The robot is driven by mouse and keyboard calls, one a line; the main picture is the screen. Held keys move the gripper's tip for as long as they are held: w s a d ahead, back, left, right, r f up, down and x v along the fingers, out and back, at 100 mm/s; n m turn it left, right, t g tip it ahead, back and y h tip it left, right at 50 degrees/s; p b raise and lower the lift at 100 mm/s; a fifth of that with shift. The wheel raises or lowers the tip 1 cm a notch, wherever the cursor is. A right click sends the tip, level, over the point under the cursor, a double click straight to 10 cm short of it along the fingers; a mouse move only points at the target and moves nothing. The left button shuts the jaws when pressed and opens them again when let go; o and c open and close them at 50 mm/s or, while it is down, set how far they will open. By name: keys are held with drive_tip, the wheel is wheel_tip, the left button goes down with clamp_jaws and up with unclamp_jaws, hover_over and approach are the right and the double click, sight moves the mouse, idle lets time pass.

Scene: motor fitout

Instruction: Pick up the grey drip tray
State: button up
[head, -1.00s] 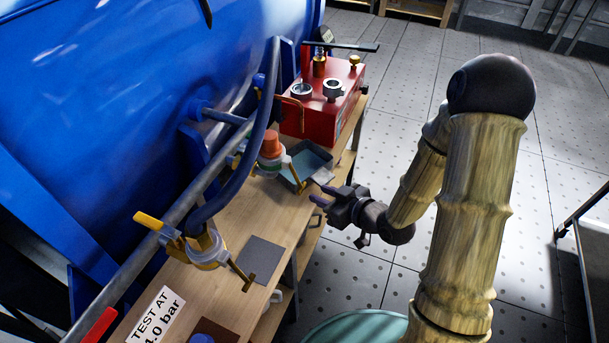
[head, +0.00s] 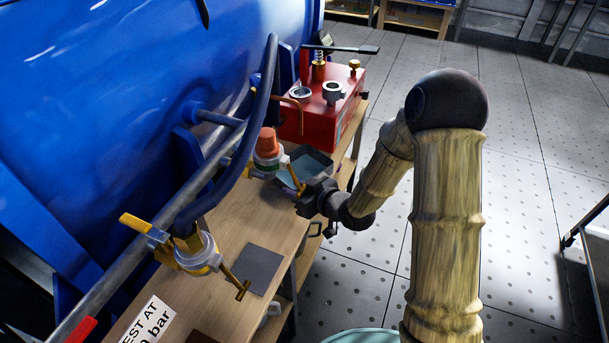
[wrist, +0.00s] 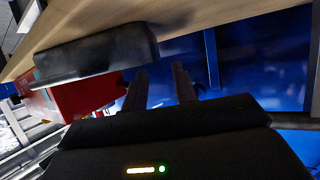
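The grey drip tray (head: 325,168), a shallow open box, sits on the wooden bench beside the red pump unit. A valve with an orange cap (head: 268,143) stands close to its left side, and a yellow-brass handle crosses in front of it. My gripper (head: 299,192) is at the tray's near side, and its fingers are mostly hidden in the head view. In the wrist view my gripper (wrist: 160,78) is open, with two fingers apart and nothing between them. The tray (wrist: 95,58) shows there as a dark shape left of the fingertips; I cannot tell whether they touch.
The red pump unit (head: 315,115) stands just behind the tray. A blue tank (head: 120,90) and a pipe with valves line the bench's left side. A grey plate (head: 260,268) lies on the bench (head: 225,215) nearer me.

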drive_tip(key=shift+s+a, duration=0.1)
drive_tip(key=shift+s, duration=0.05)
drive_tip(key=x, duration=0.5)
drive_tip(key=shift+w+d, duration=0.25)
drive_tip(key=shift+w, duration=0.15)
clamp_jaws()
